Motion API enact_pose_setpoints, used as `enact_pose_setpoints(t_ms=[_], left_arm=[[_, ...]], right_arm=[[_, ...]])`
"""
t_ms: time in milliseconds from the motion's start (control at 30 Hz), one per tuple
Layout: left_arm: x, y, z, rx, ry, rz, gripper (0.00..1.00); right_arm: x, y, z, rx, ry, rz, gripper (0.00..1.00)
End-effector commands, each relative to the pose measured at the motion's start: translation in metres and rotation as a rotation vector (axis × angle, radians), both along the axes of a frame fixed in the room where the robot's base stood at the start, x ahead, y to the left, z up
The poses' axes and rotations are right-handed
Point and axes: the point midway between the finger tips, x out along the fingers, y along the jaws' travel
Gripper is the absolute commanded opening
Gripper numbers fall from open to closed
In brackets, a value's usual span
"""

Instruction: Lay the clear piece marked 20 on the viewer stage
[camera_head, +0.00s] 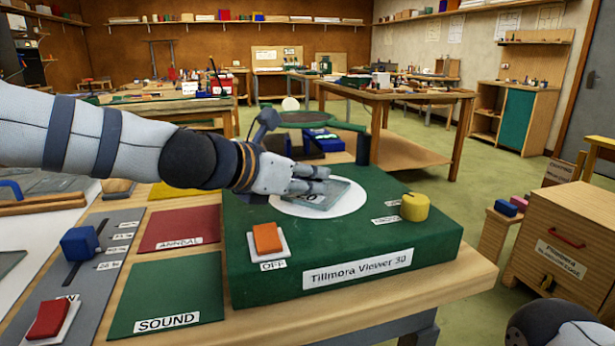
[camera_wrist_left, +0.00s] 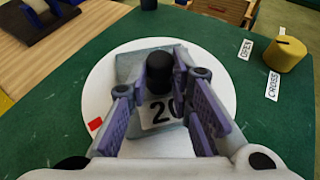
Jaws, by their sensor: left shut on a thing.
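The clear grey-tinted piece marked 20 (camera_head: 343,193) is over the white round stage (camera_head: 287,208) of the green viewer (camera_head: 345,235). My left gripper (camera_head: 322,180) is above it, shut on the piece. In the left wrist view, the gripper (camera_wrist_left: 182,92) has its fingers either side of a black knob (camera_wrist_left: 188,72), with the label 20 (camera_wrist_left: 162,112) below and the white stage (camera_wrist_left: 105,88) around the piece. I cannot tell whether the piece touches the stage. My right gripper is not in view.
An orange OFF switch (camera_head: 267,238) and a yellow knob (camera_head: 415,207) stand on the viewer. Left are the red ANNEAL mat (camera_head: 180,226), green SOUND mat (camera_head: 168,290), and a blue slider block (camera_head: 80,243). A dark post (camera_head: 363,146) stands behind the stage.

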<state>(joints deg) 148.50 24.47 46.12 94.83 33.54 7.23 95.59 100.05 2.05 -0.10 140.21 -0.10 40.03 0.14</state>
Motion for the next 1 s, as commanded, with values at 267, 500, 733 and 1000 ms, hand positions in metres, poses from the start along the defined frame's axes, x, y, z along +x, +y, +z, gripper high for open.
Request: enact_pose_setpoints(t_ms=[267, 500, 733, 1000], left_arm=[[0.0, 0.0, -0.001, 0.0, 0.001, 0.0, 0.4], [-0.002, 0.003, 0.006, 0.0, 0.0, 0.001, 0.4], [-0.038, 0.034, 0.031, -0.002, -0.008, 0.003, 0.4], [-0.079, 0.068, 0.053, -0.001, -0.008, 0.001, 0.4]], right_arm=[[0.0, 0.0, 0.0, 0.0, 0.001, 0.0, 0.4], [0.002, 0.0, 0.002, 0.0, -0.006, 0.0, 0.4], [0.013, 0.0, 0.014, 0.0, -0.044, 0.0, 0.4], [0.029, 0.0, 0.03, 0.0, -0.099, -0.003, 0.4]])
